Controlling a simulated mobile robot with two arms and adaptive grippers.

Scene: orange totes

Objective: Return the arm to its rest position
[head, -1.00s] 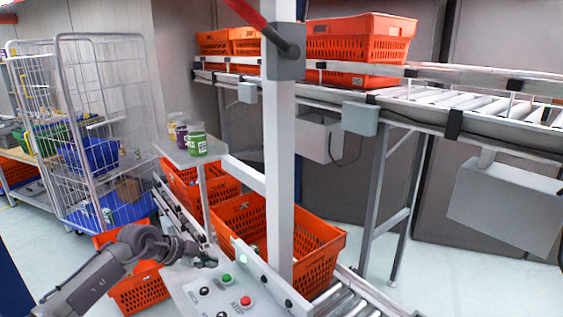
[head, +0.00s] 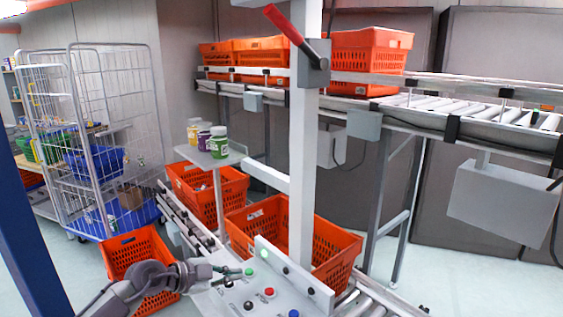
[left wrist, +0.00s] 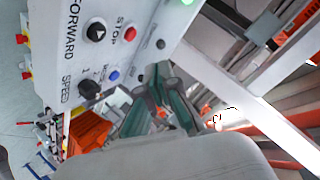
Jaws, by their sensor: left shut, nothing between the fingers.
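In the left wrist view, the greenish fingers of the gripper (left wrist: 158,103) point towards the panel (left wrist: 140,50), which carries black, red and blue controls and the words FORWARD, STOP and SPEED. My left arm comes in low from the left, in front of an orange tote. My right gripper is not in view.
A grey post (head: 304,170) with a red lever (head: 285,25) rises behind the panel. Orange totes (head: 335,240) stand around it, one (head: 130,245) just behind my arm. Several jars stand on a small shelf (head: 205,158). A wire cage trolley (head: 70,150) is at left.

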